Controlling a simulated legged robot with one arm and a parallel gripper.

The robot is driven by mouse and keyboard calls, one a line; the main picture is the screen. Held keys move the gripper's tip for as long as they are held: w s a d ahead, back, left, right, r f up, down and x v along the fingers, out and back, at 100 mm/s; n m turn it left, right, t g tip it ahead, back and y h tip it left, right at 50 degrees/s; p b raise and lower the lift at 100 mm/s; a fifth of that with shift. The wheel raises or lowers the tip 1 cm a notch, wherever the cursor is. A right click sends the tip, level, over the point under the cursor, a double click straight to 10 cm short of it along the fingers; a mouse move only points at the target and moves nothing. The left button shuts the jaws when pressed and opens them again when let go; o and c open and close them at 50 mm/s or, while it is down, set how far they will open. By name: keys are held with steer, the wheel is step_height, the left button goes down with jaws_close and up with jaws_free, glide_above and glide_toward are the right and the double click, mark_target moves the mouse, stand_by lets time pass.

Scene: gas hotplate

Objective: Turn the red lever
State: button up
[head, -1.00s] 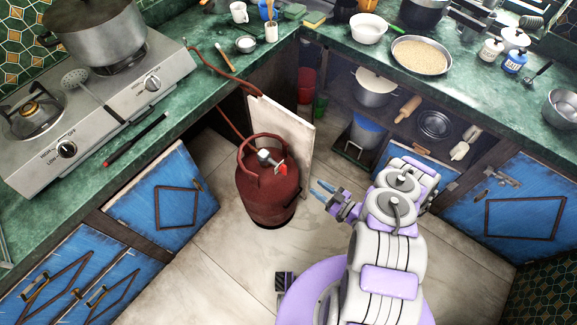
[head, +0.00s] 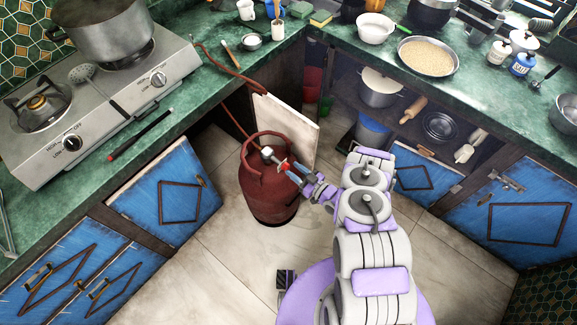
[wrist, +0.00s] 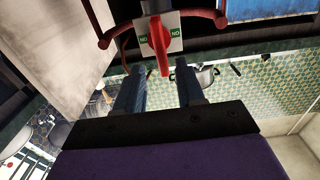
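The red lever (wrist: 159,45) shows in the wrist view, on a white plate with green "NO" labels at the top of the gas cylinder. Its lower end hangs between the tips of my two blue fingers, with a gap on each side. My gripper (wrist: 159,68) is open. In the head view the red-brown gas cylinder (head: 268,195) stands on the floor, and my gripper (head: 289,168) reaches its valve (head: 268,153) from the right.
The cylinder's collar (wrist: 105,32) curves around the valve. A pale board (head: 290,125) leans behind the cylinder, and a red hose (head: 228,62) runs up to the stove (head: 110,100). Blue cabinets (head: 165,195) stand at left. The tiled floor (head: 225,255) in front is clear.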

mark_target(289, 168)
steer(key=x, duration=0.2)
steer(key=b+x, duration=0.1)
steer(key=x, duration=0.1)
steer(key=shift+s+a+f, duration=0.2)
steer(key=shift+a, duration=0.1)
steer(key=shift+w+d+r, duration=0.1)
steer(key=shift+d, duration=0.2)
steer(key=shift+c, duration=0.3)
steer(key=shift+a, duration=0.15)
jaws_close()
